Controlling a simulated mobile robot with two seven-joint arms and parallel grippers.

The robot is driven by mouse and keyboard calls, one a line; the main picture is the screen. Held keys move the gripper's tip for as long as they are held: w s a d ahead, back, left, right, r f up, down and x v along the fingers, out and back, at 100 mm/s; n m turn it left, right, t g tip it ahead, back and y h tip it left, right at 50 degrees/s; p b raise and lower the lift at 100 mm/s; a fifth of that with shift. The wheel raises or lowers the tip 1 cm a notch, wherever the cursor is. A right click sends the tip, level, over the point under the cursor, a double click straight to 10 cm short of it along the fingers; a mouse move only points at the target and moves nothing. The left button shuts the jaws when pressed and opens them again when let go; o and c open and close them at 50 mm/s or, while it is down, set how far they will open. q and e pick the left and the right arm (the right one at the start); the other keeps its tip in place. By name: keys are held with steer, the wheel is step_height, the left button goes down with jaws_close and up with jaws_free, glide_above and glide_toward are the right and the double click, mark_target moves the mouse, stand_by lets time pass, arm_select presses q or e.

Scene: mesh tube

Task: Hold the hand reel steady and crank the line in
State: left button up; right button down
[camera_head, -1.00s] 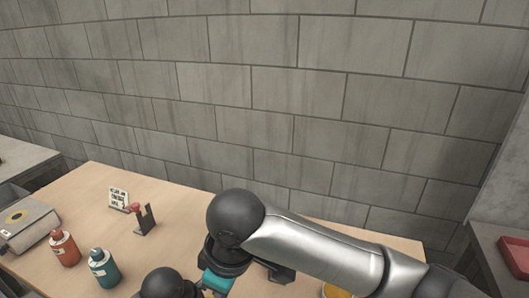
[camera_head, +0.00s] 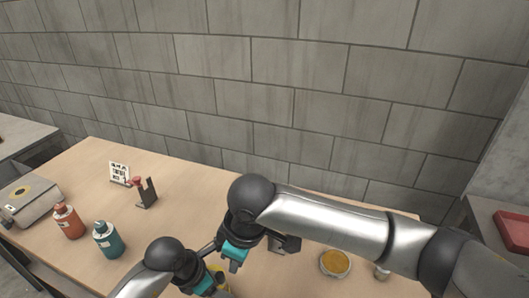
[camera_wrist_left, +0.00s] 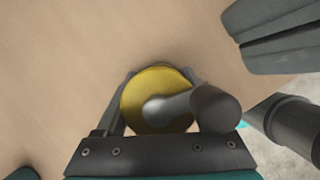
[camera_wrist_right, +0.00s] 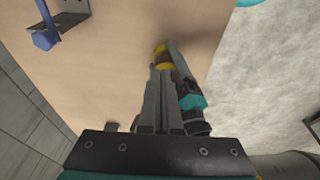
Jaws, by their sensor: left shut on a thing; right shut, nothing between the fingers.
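The hand reel has a yellow round drum (camera_wrist_left: 150,95) with a grey crank arm and a dark knob (camera_wrist_left: 216,108) in the left wrist view. Its yellow edge shows low in the head view (camera_head: 221,281) and beyond the fingers in the right wrist view (camera_wrist_right: 163,56). My left gripper (camera_head: 212,284) is shut on the reel; its exact grip is partly hidden. My right gripper (camera_head: 233,266) is shut and empty close above the left one. Its dark fingers (camera_wrist_left: 272,32) show apart from the knob in the left wrist view. I cannot make out the line.
A red-knobbed stand (camera_head: 148,193), a small sign (camera_head: 120,172), an orange bottle (camera_head: 67,222), a teal bottle (camera_head: 108,241) and a grey case (camera_head: 28,203) are at left. A dish with yellow contents (camera_head: 335,263) is at right. A block wall (camera_head: 300,100) stands behind the table.

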mark_target(224, 276)
steer(key=shift+f, duration=0.4)
steer(key=shift+a, duration=0.6)
stand_by(0.8)
steer(key=shift+s, duration=0.3)
steer(key=shift+s+a+f, duration=0.1)
steer(key=shift+s+a, duration=0.2)
steer(key=shift+s, duration=0.2)
steer(key=shift+s+a, duration=0.3)
steer(key=shift+s, duration=0.2)
steer(key=shift+w, duration=0.1)
steer(key=shift+d, duration=0.1)
